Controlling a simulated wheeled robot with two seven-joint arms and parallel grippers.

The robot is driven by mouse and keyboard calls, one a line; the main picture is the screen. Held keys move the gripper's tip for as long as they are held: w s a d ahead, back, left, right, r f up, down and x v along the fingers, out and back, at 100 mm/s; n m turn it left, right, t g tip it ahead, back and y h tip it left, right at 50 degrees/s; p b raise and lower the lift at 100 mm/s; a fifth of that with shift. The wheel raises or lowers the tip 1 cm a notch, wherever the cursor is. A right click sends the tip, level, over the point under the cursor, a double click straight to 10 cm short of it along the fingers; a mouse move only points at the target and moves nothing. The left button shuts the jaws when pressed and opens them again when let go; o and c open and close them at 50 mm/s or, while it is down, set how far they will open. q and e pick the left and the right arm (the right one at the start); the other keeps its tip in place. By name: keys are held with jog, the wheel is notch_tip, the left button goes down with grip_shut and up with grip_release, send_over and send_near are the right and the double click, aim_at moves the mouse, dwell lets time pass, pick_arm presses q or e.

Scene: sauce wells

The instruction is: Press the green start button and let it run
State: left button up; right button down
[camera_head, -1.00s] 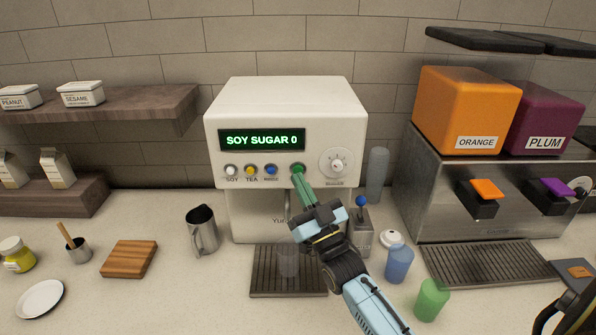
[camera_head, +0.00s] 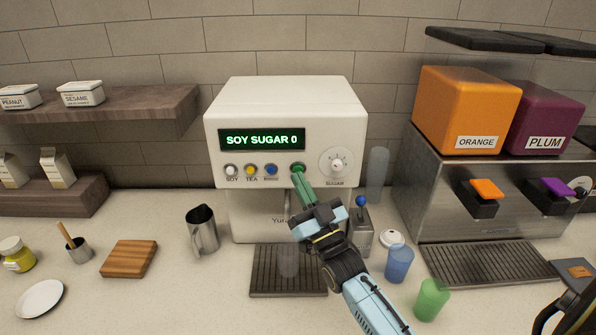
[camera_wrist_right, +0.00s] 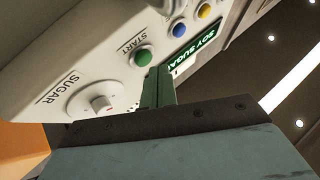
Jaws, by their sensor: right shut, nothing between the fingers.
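The white machine (camera_head: 285,110) stands at the middle of the counter, and its display (camera_head: 262,139) reads "SOY SUGAR 0". The green start button (camera_wrist_right: 144,58) shows clearly in the right wrist view, under the word START. In the head view the green button (camera_head: 298,167) sits just above my right gripper (camera_head: 298,178). My right gripper is shut and empty, its green fingertips close to the button's lower edge; I cannot tell whether they touch. The fingers also show in the right wrist view (camera_wrist_right: 158,85). My left gripper is not in view.
White, yellow and blue buttons (camera_head: 250,170) are left of the green one, and the sugar knob (camera_head: 337,164) is right of it. A metal pitcher (camera_head: 203,230) stands left of the machine. Blue (camera_head: 399,265) and green (camera_head: 432,300) cups stand front right.

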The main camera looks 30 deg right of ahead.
jog(key=shift+w+d, duration=0.2)
jog(key=shift+w, duration=0.05)
jog(key=shift+w+d, duration=0.25)
jog(key=shift+w, duration=0.15)
dwell(0.7)
dwell(0.3)
jog(key=shift+s+a, duration=0.5)
jog(key=shift+s, duration=0.3)
jog(key=s+a+p, duration=0.1)
jog(key=s, duration=0.1)
jog(key=s+a+p, duration=0.1)
jog(key=s, duration=0.1)
jog(key=shift+s+a+p, duration=0.1)
jog(key=shift+a+p, duration=0.2)
jog(key=shift+f, duration=0.1)
dwell(0.6)
